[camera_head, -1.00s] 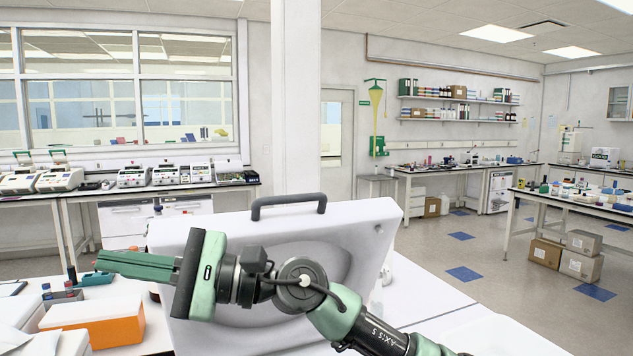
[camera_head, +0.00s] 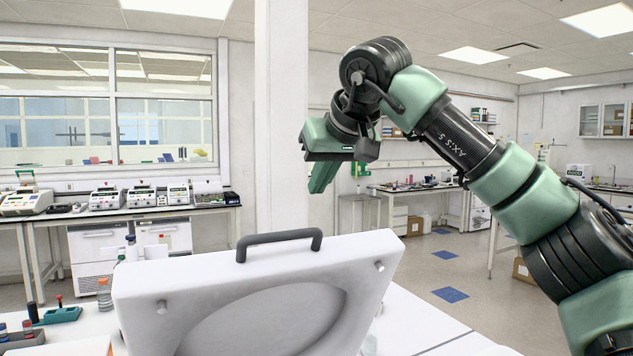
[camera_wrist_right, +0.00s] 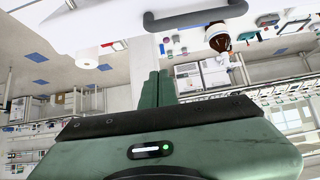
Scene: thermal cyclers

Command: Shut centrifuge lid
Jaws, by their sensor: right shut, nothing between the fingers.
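The white centrifuge lid (camera_head: 255,285) stands raised in the head view, its recessed inner face towards me and a dark grey handle (camera_head: 279,243) on its top edge. The centrifuge body below is out of the frame. My right gripper (camera_head: 322,178) is above and behind the lid, to the right of the handle, with its fingers pointing down and closed together. It touches nothing. In the right wrist view the closed green fingers (camera_wrist_right: 157,88) show below the handle (camera_wrist_right: 196,18), apart from it. My left gripper is not in view.
A green rack (camera_head: 60,314), a bottle (camera_head: 104,294) and a dark tube rack (camera_head: 22,338) stand on the bench left of the lid. The white bench top right of the lid (camera_head: 430,325) is clear. A white pillar (camera_head: 281,120) rises behind.

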